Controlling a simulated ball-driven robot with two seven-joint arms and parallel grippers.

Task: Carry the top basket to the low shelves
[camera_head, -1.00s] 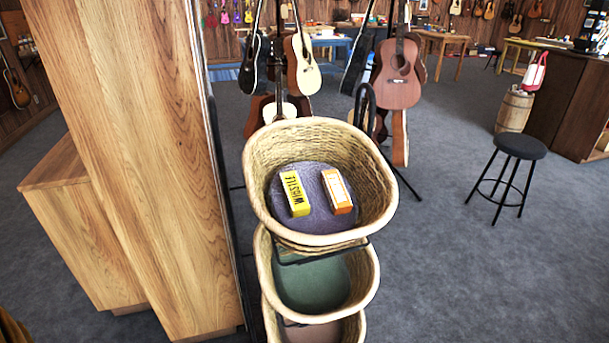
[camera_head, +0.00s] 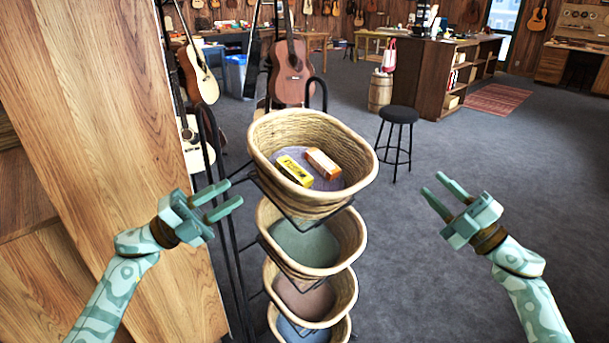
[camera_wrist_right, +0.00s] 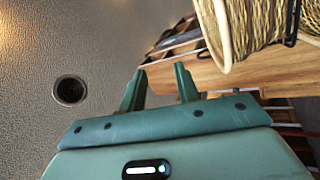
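The top basket (camera_head: 262,138) is woven wicker and sits on a black wire rack above several other baskets. It holds a yellow box (camera_head: 294,171) and an orange and white box (camera_head: 322,163) on a purple-grey lining. My left gripper (camera_head: 223,199) is open and empty, left of the basket and slightly below its rim, apart from it. My right gripper (camera_head: 443,191) is open and empty, well to the right of the basket. In the right wrist view its two fingers (camera_wrist_right: 158,88) stand apart, with a wicker basket (camera_wrist_right: 228,38) at upper right. Low shelves (camera_head: 462,75) stand at the back right.
A wooden panel (camera_head: 110,130) rises close on the left. Guitars (camera_head: 291,72) hang behind the rack. A black stool (camera_head: 399,115) and a barrel (camera_head: 380,91) stand behind the right side. The grey floor at right is open up to a red rug (camera_head: 498,98).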

